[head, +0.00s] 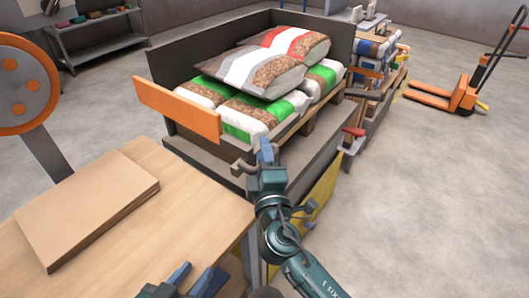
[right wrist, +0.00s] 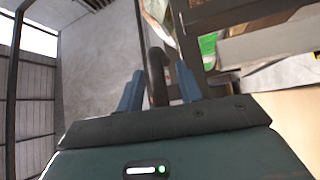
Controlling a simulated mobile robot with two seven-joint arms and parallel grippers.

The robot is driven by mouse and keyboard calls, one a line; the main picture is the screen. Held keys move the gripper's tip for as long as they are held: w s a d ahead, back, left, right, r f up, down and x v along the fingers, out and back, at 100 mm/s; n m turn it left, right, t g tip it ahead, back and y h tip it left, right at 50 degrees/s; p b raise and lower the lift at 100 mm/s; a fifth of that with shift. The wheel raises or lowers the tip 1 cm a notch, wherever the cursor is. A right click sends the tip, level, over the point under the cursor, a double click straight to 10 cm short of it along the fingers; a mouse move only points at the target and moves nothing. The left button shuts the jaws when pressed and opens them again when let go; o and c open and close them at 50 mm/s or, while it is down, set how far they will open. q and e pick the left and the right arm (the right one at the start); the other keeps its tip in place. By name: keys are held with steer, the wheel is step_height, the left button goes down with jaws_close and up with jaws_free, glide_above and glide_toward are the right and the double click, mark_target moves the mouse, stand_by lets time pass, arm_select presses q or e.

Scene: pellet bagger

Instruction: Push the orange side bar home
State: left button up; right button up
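The orange side bar (head: 178,108) is a flat board across the near left side of the bagger. Its left end juts out past the dark side wall. My right gripper (head: 267,153) is beside the near corner of the bagger, to the right of the bar and apart from it. In the right wrist view its blue fingers (right wrist: 158,92) stand apart, with a dark curved handle (right wrist: 157,75) showing between them. I cannot tell whether they touch it. My left gripper (head: 195,278) is low over the table, its blue fingers apart and empty.
Filled bags (head: 272,60) lie stacked inside the dark walls. A wooden table (head: 190,205) with a flat cardboard stack (head: 88,208) is at the near left. A red-tipped lever (head: 354,132) is at the right. An orange pallet truck (head: 447,97) stands on open floor.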

arm_select(q)
steer(key=shift+s, duration=0.1)
arm_select(e)
steer(key=shift+c, duration=0.4)
steer(key=c, duration=0.5)
arm_select(q)
steer(key=shift+r, duration=0.15)
arm_select(e)
jaws_close()
steer(key=shift+w+d, duration=0.1)
